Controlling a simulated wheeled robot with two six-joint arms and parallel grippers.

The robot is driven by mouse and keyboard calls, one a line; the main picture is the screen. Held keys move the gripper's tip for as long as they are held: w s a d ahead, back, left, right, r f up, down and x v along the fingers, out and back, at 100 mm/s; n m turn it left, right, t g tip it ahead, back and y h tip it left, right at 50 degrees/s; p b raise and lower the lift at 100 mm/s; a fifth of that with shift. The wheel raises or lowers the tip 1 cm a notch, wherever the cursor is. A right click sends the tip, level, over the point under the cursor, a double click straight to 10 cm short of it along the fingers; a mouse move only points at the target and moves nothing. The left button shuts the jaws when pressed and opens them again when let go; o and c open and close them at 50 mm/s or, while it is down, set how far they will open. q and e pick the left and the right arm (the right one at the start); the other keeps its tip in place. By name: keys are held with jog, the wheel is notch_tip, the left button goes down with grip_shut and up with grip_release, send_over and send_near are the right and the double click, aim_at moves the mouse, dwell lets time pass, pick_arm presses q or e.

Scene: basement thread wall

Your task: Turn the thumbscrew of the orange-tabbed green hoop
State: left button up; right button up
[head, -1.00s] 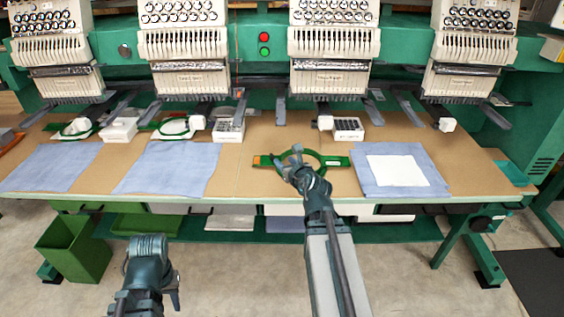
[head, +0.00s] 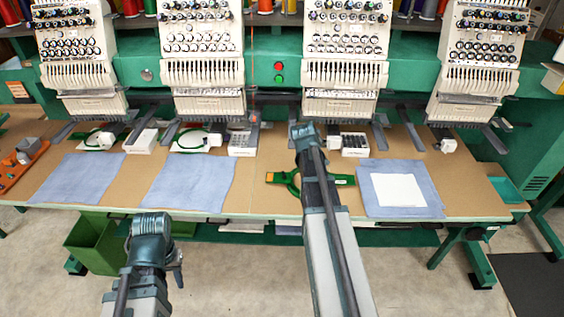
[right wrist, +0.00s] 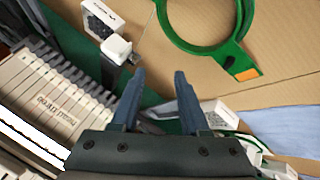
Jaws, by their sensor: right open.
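The orange-tabbed green hoop (head: 290,187) lies on the brown table in front of the machines. My right arm covers much of it in the head view. Its orange tab (right wrist: 247,74) and part of the ring (right wrist: 206,48) show in the right wrist view. I cannot make out the thumbscrew. My right gripper (right wrist: 160,72) is open and empty, apart from the hoop. In the head view the right gripper (head: 303,130) is beyond the hoop, toward the machines. My left gripper (head: 178,274) hangs in front of the table, far from the hoop; its jaw opening is unclear.
A blue cloth with a white square (head: 400,190) lies right of the hoop, and a blue cloth (head: 189,186) lies left. A white box with a dark top (head: 355,145) stands near my right gripper. Embroidery machine heads (head: 345,75) overhang the table's back.

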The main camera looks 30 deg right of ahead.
jog(key=w+a+m+g+y+p, duration=0.1)
jog(key=w+a+m+y+p, duration=0.1)
jog(key=a+y, duration=0.45)
jog(key=h+b, duration=0.2)
jog(key=b, duration=1.1)
send_near(284, 174)
jog(key=shift+y, duration=0.25)
jog(key=x, duration=0.8)
jog(key=shift+d+f, duration=0.15)
jog(key=shift+d, duration=0.15)
pick_arm(q)
notch_tip(284, 174, down, 10)
jog(key=shift+w+a, duration=0.15)
jog(key=shift+w, duration=0.1)
jog(key=shift+r, duration=0.15)
pick_arm(e)
grip_shut()
